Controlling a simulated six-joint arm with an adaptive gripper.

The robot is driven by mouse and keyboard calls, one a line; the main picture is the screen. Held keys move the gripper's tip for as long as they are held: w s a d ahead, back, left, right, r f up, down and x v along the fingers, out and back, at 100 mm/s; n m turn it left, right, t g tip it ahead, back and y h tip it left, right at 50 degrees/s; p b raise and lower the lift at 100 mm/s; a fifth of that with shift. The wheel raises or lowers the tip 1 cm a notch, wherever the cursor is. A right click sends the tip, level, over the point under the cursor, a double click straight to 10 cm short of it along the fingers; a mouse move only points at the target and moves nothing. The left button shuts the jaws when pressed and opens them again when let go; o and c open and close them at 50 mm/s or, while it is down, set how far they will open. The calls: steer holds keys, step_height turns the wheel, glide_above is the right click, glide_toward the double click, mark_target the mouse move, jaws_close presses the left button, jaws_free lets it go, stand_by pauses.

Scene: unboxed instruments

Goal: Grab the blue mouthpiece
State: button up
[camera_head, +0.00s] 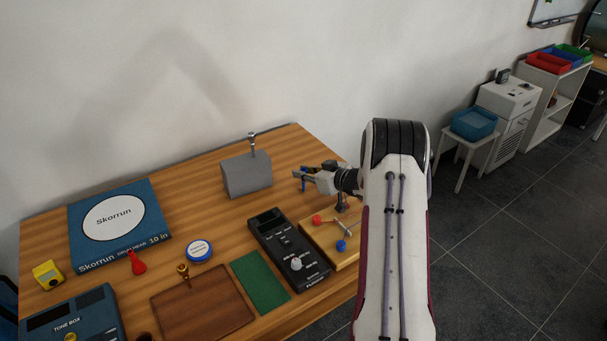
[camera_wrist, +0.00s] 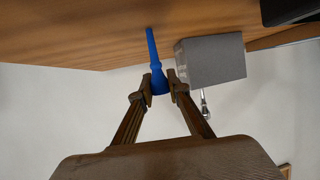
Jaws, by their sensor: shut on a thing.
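The blue mouthpiece (camera_wrist: 153,50) is between the two fingertips of my gripper (camera_wrist: 161,86) in the wrist view. My gripper is shut on its wider end, and its narrow stem sticks out past the fingers. In the head view my gripper (camera_head: 302,181) is over the right part of the table, right of the grey block. Only a small blue piece of the mouthpiece (camera_head: 303,185) shows there. It looks held above the table, but the exact gap is hard to tell.
The grey block (camera_head: 247,178) with a silver mouthpiece (camera_head: 252,141) on top stands close by. A wooden board (camera_head: 345,262) with red and blue knobs lies below my arm. A black tuner-like device (camera_head: 288,248), green mat (camera_head: 260,281), red mouthpiece (camera_head: 137,264) and drumhead box (camera_head: 74,230) lie further left.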

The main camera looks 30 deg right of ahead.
steer(key=shift+r, duration=4.9)
